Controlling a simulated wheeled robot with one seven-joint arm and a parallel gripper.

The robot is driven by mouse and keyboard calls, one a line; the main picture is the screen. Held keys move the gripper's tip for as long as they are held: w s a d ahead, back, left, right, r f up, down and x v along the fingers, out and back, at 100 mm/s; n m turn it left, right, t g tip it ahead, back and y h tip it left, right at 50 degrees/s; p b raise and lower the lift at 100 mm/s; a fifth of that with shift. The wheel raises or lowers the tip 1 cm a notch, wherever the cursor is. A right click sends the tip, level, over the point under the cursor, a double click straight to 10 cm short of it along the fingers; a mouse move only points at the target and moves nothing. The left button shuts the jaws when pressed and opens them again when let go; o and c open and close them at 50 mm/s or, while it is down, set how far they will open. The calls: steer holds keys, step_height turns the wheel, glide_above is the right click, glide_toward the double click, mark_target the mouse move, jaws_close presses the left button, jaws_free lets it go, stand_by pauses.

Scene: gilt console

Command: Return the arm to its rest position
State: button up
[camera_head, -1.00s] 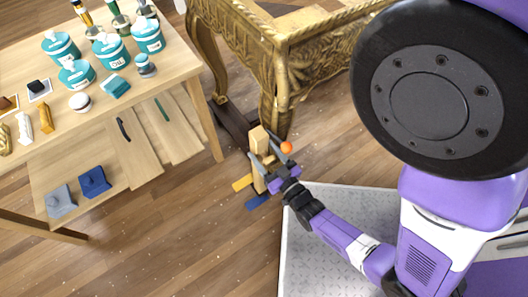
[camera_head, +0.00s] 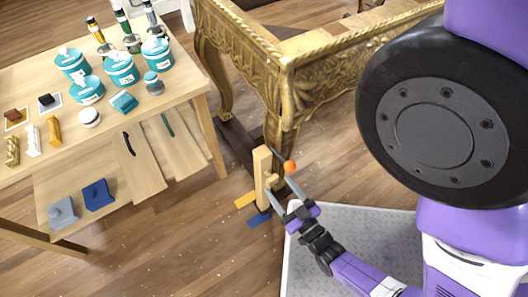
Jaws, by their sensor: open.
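My gripper (camera_head: 277,190) is at the end of my purple and black arm, low over the floor in the centre of the view. Its two grey fingers are spread apart, pointing up and left. An upright light wooden block (camera_head: 262,178) stands just beyond and beside the fingers, near the leg of the gilt console (camera_head: 330,75). I cannot tell whether a finger touches it. A small orange ball (camera_head: 290,166) shows by the far fingertip; what it rests on is unclear.
A yellow strip (camera_head: 246,200) and a blue strip (camera_head: 259,219) lie by the block. Floor is clear at front left.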

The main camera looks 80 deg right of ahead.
steer(key=w+a+r+n+t+y, duration=0.2)
steer(key=a+r+n+y, duration=0.45)
steer(key=r, duration=0.65)
steer(key=w+a+r+n+t+y, duration=0.1)
steer(key=w+a+r+n+y, duration=0.25)
steer(key=a+r+y, duration=0.65)
step_height(320, 180, up, 20)
steer(key=h+p, duration=0.2)
steer(key=p, duration=1.6)
steer(key=shift+s+a+r+h, duration=0.15)
steer(key=shift+s+r+h, duration=0.1)
steer(key=shift+s+h, duration=0.1)
